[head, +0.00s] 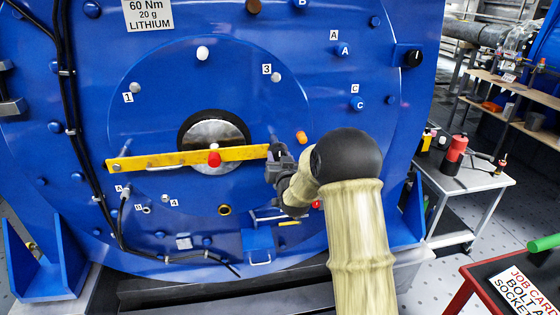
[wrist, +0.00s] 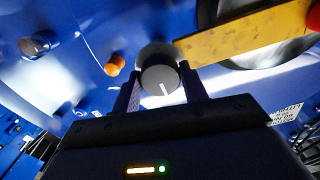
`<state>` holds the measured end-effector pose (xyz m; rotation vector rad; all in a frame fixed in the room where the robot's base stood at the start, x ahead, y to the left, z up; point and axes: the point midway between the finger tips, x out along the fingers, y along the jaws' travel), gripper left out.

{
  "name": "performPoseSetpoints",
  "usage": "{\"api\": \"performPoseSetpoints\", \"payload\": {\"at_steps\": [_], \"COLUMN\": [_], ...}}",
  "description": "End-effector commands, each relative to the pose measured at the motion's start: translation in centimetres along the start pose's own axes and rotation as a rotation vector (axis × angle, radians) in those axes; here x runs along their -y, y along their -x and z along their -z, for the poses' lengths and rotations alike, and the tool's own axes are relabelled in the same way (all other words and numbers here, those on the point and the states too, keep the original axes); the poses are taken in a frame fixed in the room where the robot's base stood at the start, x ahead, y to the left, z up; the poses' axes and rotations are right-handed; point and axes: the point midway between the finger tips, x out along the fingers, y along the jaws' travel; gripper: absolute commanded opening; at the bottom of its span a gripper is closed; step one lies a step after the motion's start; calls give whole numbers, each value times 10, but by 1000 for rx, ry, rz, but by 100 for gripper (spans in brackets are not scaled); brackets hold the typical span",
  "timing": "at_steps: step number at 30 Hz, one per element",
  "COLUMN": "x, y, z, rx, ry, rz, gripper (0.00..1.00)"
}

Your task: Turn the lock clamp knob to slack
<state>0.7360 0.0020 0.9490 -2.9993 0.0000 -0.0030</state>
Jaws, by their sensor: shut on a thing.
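The lock clamp knob (wrist: 158,76) is a grey round knob with a white pointer line, seen in the wrist view. The line points down and slightly right in that picture. My gripper (wrist: 160,70) is shut on the knob, one finger on each side. In the head view my gripper (head: 278,157) is at the right end of the yellow lock bar (head: 240,154), and it hides the knob there. The bar crosses the silver shaft end on the blue motor face, with a red knob (head: 214,159) at its middle. It also shows in the wrist view (wrist: 235,38).
An orange plug (head: 301,137) sits just above right of my gripper. A black knob (head: 412,58) is on the upper right of the motor. Black cables (head: 75,130) run down the left. A side table (head: 470,185) with a red bottle stands right, and a red-edged table (head: 475,290) lower right.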

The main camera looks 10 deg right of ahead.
Motion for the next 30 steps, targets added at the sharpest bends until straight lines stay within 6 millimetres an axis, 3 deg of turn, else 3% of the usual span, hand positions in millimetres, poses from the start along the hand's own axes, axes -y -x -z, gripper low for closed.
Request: {"api": "performPoseSetpoints", "payload": {"at_steps": [9, 10, 12, 13, 23, 30], "x": [0, 0, 0, 0, 0, 0], "y": [1, 1, 1, 1, 2, 24], "z": [-5, -5, -5, -4, -2, -1], "rx": [12, 12, 11, 10, 4, 4], "ry": [3, 3, 2, 2, 1, 1], "rz": [-1, -1, 0, 0, 0, 0], "gripper": [20, 49, 63, 65, 65, 65]}}
